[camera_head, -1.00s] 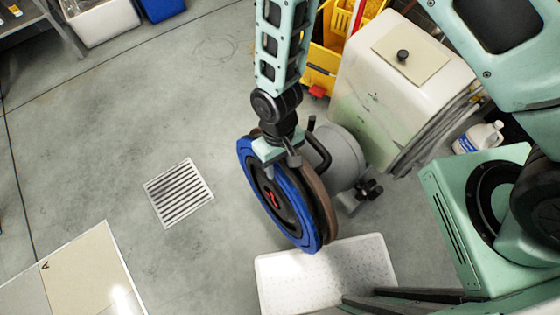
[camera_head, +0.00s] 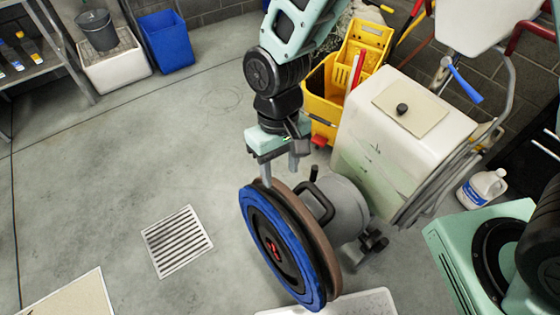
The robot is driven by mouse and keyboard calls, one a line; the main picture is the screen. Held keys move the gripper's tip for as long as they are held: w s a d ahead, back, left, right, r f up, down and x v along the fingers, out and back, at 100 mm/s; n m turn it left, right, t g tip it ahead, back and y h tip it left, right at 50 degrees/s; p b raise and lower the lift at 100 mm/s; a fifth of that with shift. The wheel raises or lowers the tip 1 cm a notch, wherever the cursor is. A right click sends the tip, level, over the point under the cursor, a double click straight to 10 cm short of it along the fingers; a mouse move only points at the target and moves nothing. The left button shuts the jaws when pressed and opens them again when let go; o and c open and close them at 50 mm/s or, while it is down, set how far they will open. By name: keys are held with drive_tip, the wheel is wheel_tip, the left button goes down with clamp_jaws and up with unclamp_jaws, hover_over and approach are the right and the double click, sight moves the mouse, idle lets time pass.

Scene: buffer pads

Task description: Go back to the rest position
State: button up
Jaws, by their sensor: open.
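My gripper (camera_head: 281,172) is open, with its two fingers pointing down. It is just above the top edge of the round blue buffer pad (camera_head: 256,213). I cannot tell whether a fingertip still touches the pad's rim. The blue pad stands on edge on the face of a tipped floor machine (camera_head: 345,207), with a black hub and a red mark in its middle. A brown disc (camera_head: 318,240) lies right behind it. My arm reaches down from the top of the view.
A white tray (camera_head: 375,303) is at the bottom edge. A yellow mop bucket (camera_head: 322,95), a cream tank (camera_head: 385,135) and a white jug (camera_head: 482,188) stand at the right. A floor drain (camera_head: 177,241) and open floor lie left. A blue bin (camera_head: 166,42) is at the back.

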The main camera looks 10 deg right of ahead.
drive_tip(key=shift+w+r, duration=0.1)
drive_tip(key=shift+r, duration=0.5)
drive_tip(key=s+d+r+n+t, duration=0.2)
drive_tip(key=s+d+r, duration=0.6)
drive_tip(key=r, duration=0.5)
drive_tip(key=s, duration=0.2)
drive_tip(key=shift+s+d+r+y, duration=0.15)
drive_tip(key=shift+s+d+y, duration=0.05)
drive_tip(key=shift+s+y, duration=0.1)
drive_tip(key=shift+n, duration=0.3)
